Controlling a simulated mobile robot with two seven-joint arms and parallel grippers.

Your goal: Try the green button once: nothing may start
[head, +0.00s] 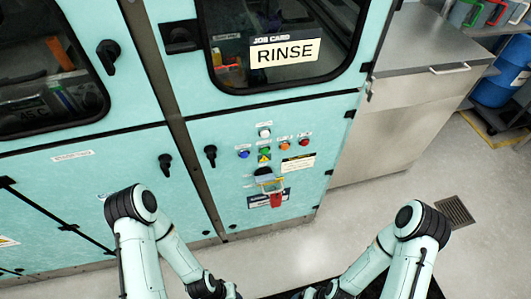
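The green button (265,151) is small and round, in the button group on the pale turquoise machine's lower panel. A blue button (243,154) is to its left, an orange button (285,146) and a red button (305,142) to its right, and a white button or lamp (265,133) above. A small yellow label (264,158) is just below it. Nothing touches the green button. Both my arms reach in low, well short of the panel. Their wrists are at the bottom edge, and the grippers are cut off by the frame.
Below the buttons are a yellowish fitting (270,184) and a red tag or lock (276,200). Above is a window with a "RINSE" card (285,52). Black handles (210,155) stick out at left. A steel cabinet (385,130) stands at right. The floor (340,230) before the panel is clear.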

